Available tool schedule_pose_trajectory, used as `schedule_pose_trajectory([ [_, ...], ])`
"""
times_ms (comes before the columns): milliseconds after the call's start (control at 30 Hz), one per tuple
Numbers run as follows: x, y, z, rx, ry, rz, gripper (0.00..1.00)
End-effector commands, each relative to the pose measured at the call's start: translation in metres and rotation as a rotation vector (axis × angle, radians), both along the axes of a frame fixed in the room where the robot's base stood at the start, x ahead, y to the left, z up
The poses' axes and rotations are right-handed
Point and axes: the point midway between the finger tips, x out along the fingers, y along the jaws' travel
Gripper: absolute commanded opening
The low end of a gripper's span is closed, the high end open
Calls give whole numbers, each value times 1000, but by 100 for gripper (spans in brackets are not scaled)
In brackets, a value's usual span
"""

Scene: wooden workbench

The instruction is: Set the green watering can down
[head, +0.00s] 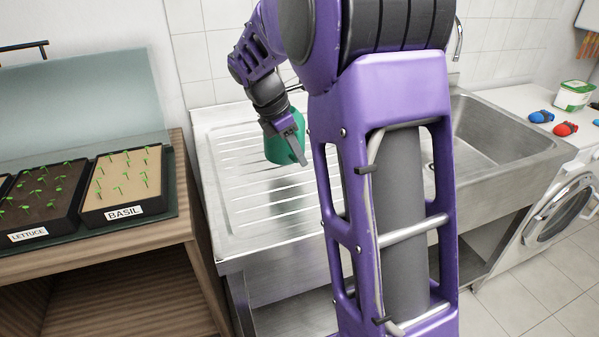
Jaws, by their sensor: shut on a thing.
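The green watering can (276,151) is in the head view, over the ribbed metal drainboard (240,190) of the sink unit. My gripper (299,158) is shut on the watering can. My own arm hides the right side of the can and part of the drainboard. A soft dark reflection or shadow shows on the ribs below the can. I cannot tell for certain whether the can touches the metal.
A wooden bench (160,232) at left holds seedling trays, including the basil tray (112,222). The sink basin (500,122) lies right of my arm. Further right are a blue thing (541,117), a red thing (565,129) and a white-green tub (573,96). The drainboard's front and left are clear.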

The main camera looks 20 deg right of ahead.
Motion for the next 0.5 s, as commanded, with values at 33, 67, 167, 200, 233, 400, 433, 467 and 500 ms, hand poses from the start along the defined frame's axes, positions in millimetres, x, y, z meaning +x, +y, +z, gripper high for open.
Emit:
schedule_pose_trajectory([
  [33, 1, 0, -3, -1, -6, 0, 0],
  [67, 1, 0, -5, -1, -7, 0, 0],
  [167, 1, 0, -14, -1, -5, -1, 0],
  [200, 1, 0, -20, -1, -4, -1, 0],
  [233, 1, 0, -25, -1, -4, 0, 0],
  [400, 1, -1, -49, -2, -5, 0, 0],
  [433, 1, -1, -51, -2, -5, -1, 0],
  [467, 1, -1, -52, -2, -6, -1, 0],
  [500, 1, -1, -52, -2, -7, 0, 0],
])
